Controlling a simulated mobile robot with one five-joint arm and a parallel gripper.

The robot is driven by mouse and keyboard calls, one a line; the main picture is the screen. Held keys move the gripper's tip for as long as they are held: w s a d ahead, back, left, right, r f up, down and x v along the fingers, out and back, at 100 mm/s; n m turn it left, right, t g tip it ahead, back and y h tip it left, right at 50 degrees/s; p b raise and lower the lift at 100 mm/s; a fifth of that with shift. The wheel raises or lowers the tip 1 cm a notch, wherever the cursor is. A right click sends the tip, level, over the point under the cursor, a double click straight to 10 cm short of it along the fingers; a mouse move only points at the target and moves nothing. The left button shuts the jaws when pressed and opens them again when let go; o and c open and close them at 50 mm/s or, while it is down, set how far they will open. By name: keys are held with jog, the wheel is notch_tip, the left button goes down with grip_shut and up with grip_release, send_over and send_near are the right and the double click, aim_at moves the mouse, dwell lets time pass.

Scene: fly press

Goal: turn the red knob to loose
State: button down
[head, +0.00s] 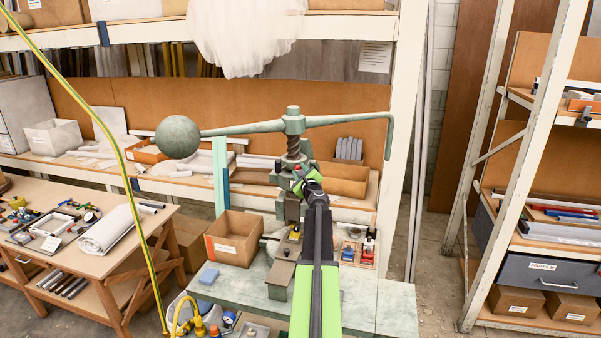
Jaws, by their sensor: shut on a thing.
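The green fly press (293,123) stands on a bench (375,300), with a long arm and a ball weight (177,137) at its left end. My gripper (301,178) is at the press body, just below the brown screw. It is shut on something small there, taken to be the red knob.
A tray with small red and blue items (369,243) is to the right. A side table (105,262) stands left.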

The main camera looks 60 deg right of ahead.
dwell(0.4)
jog(key=c, duration=1.1)
grip_release()
jog(key=v, duration=1.7)
jog(key=shift+s+a, duration=0.1)
jog(key=shift+a, duration=0.05)
